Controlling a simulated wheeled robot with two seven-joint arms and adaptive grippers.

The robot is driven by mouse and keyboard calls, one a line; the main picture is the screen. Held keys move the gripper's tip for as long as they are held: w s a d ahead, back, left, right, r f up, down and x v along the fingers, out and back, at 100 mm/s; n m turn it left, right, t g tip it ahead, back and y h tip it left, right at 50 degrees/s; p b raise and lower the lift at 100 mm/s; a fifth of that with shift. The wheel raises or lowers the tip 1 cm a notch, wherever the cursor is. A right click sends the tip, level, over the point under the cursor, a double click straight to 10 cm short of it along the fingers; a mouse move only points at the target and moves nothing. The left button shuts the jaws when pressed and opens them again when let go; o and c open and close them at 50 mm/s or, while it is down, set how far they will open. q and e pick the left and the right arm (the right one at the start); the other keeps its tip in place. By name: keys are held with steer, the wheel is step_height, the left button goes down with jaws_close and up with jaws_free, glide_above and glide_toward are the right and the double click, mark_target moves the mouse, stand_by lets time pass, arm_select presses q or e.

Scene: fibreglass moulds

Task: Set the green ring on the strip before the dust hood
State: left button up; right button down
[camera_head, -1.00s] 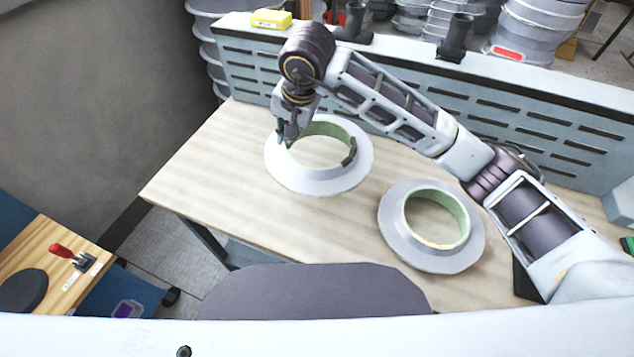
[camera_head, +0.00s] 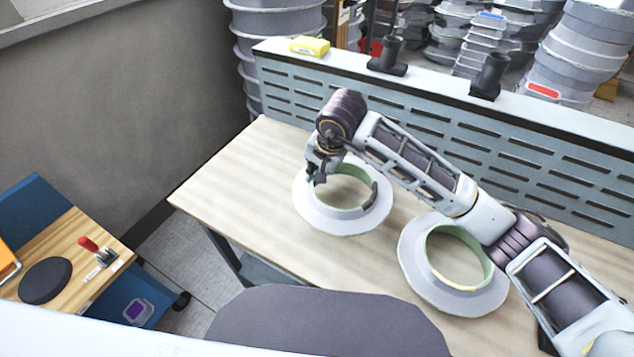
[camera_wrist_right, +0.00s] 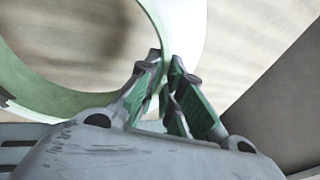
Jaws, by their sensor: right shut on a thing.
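Two wide grey rings with pale green inner walls are in the head view. The left ring (camera_head: 343,222) is at the gripper, and the other ring (camera_head: 420,275) lies on the table nearer to me. My right gripper (camera_head: 316,177) is at the left ring's far left inner edge, shut on its green wall. The right wrist view shows the green wall (camera_wrist_right: 48,98) running up to the fingers (camera_wrist_right: 166,88). I cannot tell whether this ring touches the table. A slotted grey-blue panel (camera_head: 420,118), which may be the dust hood, stands behind it. My left gripper is out of view.
The pale wood table (camera_head: 235,180) is bare left of the rings and in a band before the panel. A yellow block (camera_head: 310,46) and black fittings (camera_head: 490,75) sit on the panel's top ledge. A wooden-topped cart (camera_head: 75,255) stands at the lower left.

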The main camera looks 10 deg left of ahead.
steer(key=shift+f, duration=2.05)
steer(key=shift+f, duration=0.15)
steer(key=c, duration=1.6)
jaws_free()
steer(key=shift+o, duration=0.2)
steer(key=shift+p, duration=0.3)
steer(key=b+v, duration=0.1)
steer(key=v, duration=1.1)
